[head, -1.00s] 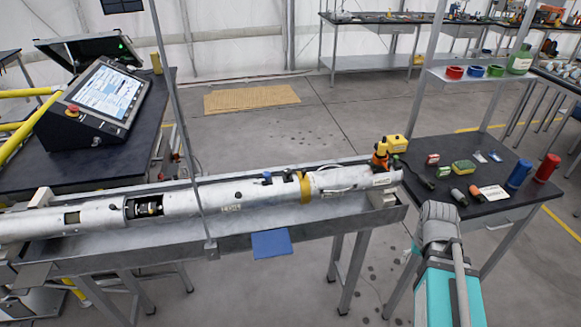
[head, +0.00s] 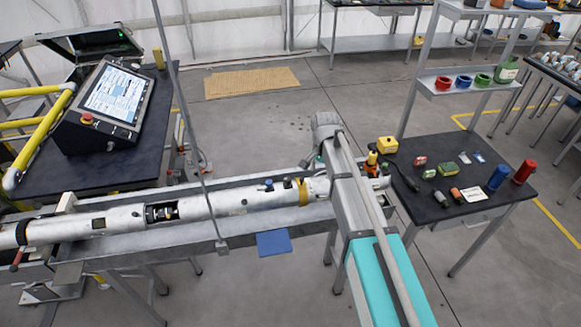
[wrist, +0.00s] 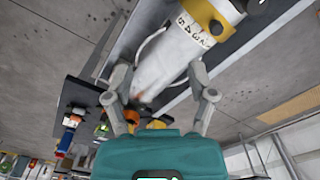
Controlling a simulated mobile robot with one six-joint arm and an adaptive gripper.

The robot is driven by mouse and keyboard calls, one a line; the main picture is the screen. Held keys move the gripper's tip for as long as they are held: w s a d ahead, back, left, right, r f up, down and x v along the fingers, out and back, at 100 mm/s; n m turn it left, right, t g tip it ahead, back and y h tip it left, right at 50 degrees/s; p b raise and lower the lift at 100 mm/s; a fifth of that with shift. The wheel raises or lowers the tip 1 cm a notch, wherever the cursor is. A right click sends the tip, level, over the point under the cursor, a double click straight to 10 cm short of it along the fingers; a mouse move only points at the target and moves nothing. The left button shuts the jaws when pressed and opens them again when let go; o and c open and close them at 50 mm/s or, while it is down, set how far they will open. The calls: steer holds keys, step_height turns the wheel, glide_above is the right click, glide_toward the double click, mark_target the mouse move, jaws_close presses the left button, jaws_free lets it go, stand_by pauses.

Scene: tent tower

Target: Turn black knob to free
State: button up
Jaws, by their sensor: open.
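A long silver tube (head: 215,204) lies in a grey metal trough. Near its right end is a yellow band (head: 303,192). A small dark knob (head: 287,183) stands up just left of the band. A bluish knob (head: 268,185) stands further left. My arm hides the gripper in the head view.
A grey trough (head: 180,243) runs under the tube. A thin upright post (head: 185,120) crosses in front of it. A black side table (head: 450,205) with several small items stands at right. A control console (head: 103,105) stands at left.

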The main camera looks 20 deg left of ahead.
step_height(320, 180, up, 6)
steer(key=m+p, duration=0.1)
steer(key=p, duration=0.3)
glide_above(288, 178)
steer(key=shift+f, duration=0.2)
steer(key=shift+f, duration=0.25)
step_height(288, 178, down, 13)
steer(key=b, duration=1.3)
steer(key=shift+f+b, duration=0.2)
steer(key=shift+b, duration=0.1)
